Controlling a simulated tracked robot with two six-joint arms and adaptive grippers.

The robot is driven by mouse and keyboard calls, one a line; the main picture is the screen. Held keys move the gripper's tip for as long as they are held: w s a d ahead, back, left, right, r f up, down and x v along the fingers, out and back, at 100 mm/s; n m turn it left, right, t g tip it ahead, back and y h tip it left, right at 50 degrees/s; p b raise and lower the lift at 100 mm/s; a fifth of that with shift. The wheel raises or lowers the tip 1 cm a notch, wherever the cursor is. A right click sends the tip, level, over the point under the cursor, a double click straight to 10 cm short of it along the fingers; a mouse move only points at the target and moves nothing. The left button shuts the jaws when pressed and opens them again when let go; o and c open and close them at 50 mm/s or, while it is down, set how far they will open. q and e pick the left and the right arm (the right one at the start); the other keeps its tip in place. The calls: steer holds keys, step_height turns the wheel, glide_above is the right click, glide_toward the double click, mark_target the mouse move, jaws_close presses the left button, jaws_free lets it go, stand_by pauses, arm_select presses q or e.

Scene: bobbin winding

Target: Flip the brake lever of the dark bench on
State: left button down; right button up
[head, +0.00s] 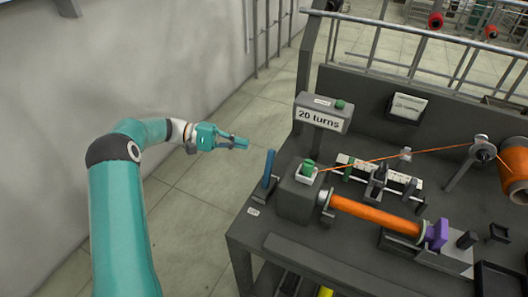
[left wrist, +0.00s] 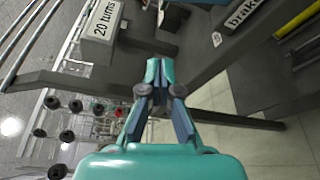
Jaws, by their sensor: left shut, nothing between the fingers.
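The dark bench (head: 262,222) fills the right of the head view. A blue lever (head: 269,168) stands nearly upright at its left end, beside a grey box (head: 298,196). A small white label (head: 253,211) lies near its foot; in the left wrist view a label reading "brake" (left wrist: 243,15) shows on the bench. My left gripper (head: 246,143) is shut and empty, left of and a little beyond the lever, apart from it. Its closed fingertips (left wrist: 153,66) also show in the left wrist view. I cannot make out the lever there. My right gripper is not in view.
A "20 turns" sign (head: 322,114) stands at the bench's back left corner. An orange bobbin (head: 375,215), a purple piece (head: 437,234) and an orange thread spool (head: 515,168) are on the bench. The floor left of the bench is clear up to the wall.

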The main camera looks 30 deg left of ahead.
mark_target(268, 170)
arm_select(q)
steer(key=p+x, duration=0.1)
steer(key=x, duration=0.7)
steer(key=shift+d, duration=0.3)
steer(key=s, duration=0.1)
steer(key=s+r+p, duration=0.1)
steer(key=shift+s, duration=0.3)
steer(key=shift+s+d+r, duration=0.1)
steer(key=shift+s+d, duration=0.05)
steer(key=shift+s, duration=0.3)
